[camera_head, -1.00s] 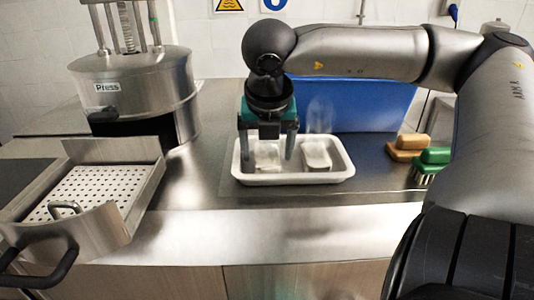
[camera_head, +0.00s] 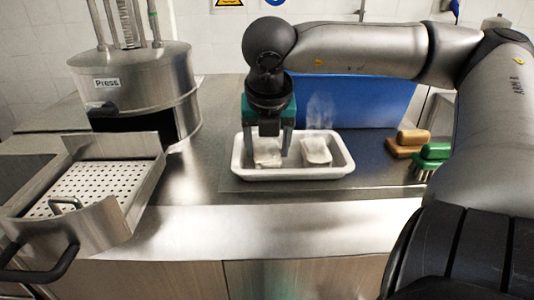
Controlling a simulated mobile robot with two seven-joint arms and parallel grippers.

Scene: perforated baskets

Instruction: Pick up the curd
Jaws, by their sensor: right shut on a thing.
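Two white curd pieces lie in a white tray (camera_head: 292,174) on the steel counter. The left curd (camera_head: 267,159) is between the fingers of my right gripper (camera_head: 267,153), which points straight down into the tray and is shut on it. The right curd (camera_head: 316,152) lies apart from the gripper, with faint steam above it. The gripper fingers partly hide the left curd. My left gripper is not in view.
A blue bin (camera_head: 350,103) stands right behind the tray. A brown brush (camera_head: 408,142) and a green brush (camera_head: 431,158) lie to the right. A steel press (camera_head: 140,90) and a perforated drawer (camera_head: 95,187) are at the left.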

